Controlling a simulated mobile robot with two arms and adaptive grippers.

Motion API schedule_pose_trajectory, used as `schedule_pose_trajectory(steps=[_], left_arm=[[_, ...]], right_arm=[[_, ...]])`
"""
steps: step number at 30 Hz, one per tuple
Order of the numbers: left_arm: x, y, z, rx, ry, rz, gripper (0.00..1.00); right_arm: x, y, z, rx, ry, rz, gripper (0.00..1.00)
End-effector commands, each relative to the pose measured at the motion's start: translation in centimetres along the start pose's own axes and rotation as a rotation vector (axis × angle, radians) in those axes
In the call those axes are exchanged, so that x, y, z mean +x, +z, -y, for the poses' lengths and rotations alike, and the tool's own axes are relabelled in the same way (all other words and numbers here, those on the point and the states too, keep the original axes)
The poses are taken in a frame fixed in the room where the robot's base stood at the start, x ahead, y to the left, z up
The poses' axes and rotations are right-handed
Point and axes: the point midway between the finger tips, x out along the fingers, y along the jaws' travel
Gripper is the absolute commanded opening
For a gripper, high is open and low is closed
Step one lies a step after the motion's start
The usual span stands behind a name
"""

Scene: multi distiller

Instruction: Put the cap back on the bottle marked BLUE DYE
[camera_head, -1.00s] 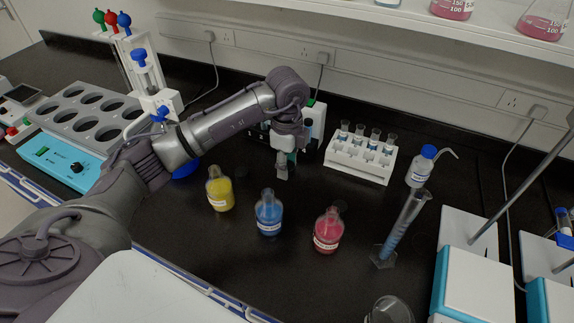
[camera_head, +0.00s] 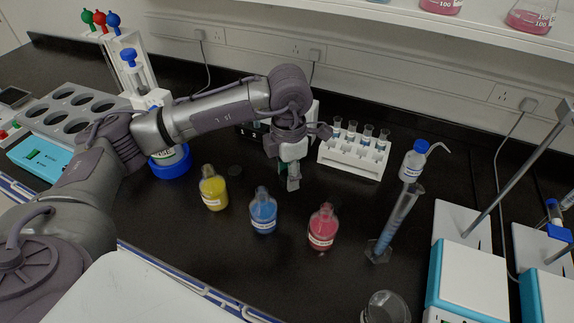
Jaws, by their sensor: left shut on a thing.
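The blue dye bottle (camera_head: 263,213) stands upright on the black bench between a yellow and a red bottle. Its neck shows no cap. Its label is too small to read. My left gripper (camera_head: 293,185) points down, behind and to the right of the blue bottle and apart from it. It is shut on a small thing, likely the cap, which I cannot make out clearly. A dark, flat round thing (camera_head: 235,170), possibly another cap, lies behind the yellow bottle. My right gripper is out of view.
The yellow bottle (camera_head: 213,190) and red bottle (camera_head: 323,229) flank the blue one. A tilted cylinder (camera_head: 396,227), a wash bottle (camera_head: 414,163) and a white tube rack (camera_head: 350,161) stand to the right. A glass vessel (camera_head: 386,308) is at the front edge.

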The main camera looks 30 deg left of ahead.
Motion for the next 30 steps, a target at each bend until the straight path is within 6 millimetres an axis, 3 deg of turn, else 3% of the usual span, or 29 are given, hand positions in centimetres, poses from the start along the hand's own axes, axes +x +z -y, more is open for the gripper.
schedule_pose_trajectory(steps=[18,24,30], left_arm=[[-0.6,-4.5,6.1,1.835,0.001,-0.001,0.29],[-0.6,-5.8,7.4,2.257,0.001,0.000,0.29],[-0.5,-6.5,8.0,2.433,0.000,0.000,0.29]], right_arm=[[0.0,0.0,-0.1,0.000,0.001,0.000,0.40],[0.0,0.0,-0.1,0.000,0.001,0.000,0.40],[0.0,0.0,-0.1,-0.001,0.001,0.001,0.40]])
